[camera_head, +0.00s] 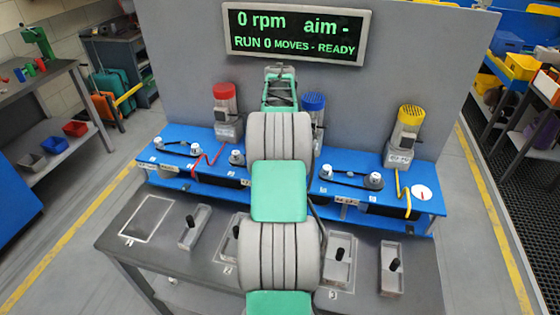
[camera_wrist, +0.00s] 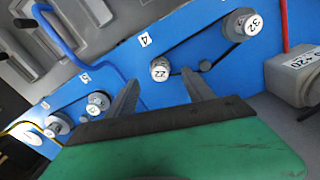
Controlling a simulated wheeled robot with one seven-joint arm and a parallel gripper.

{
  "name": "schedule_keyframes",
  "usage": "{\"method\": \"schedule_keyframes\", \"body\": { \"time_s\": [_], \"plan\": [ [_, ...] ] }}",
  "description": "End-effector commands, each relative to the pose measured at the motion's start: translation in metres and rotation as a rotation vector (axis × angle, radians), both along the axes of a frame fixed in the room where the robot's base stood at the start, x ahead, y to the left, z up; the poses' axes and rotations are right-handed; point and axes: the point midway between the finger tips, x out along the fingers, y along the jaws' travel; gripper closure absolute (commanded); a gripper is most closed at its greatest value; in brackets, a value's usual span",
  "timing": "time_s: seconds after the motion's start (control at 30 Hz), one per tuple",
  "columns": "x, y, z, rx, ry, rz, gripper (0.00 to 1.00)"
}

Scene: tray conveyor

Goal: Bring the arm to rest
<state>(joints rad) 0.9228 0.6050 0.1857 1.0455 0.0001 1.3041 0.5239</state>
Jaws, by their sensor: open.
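My arm (camera_head: 278,190) stretches forward from the bottom middle of the head view, over the grey table and towards the blue bench. Its far end hides its own fingers in that view. In the wrist view my gripper (camera_wrist: 159,75) shows two grey fingers, spread apart with nothing between them. They point at the blue bench (camera_wrist: 215,75), near a pulley marked 22 (camera_wrist: 160,70). A belt runs from that pulley to one marked 32 (camera_wrist: 240,24). I cannot tell whether the fingers touch anything.
Red (camera_head: 226,110), blue (camera_head: 313,105) and yellow (camera_head: 406,135) capped motors stand on the bench. The front table (camera_head: 120,240) holds several shallow trays with black-handled pieces. A display (camera_head: 297,32) reads "0 rpm", "RUN 0 MOVES - READY". Open floor lies left and right.

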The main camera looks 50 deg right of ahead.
Motion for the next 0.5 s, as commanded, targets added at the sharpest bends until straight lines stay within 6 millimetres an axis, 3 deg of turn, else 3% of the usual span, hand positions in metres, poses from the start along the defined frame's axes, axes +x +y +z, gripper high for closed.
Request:
{"method": "schedule_keyframes", "body": {
  "time_s": [0.17, 0.5],
  "plan": [
    [0.0, 0.0, 0.018, 0.0, 0.0, 0.0, 0.39],
    [0.0, 0.0, 0.02, 0.001, 0.001, 0.0, 0.39]
  ]
}}
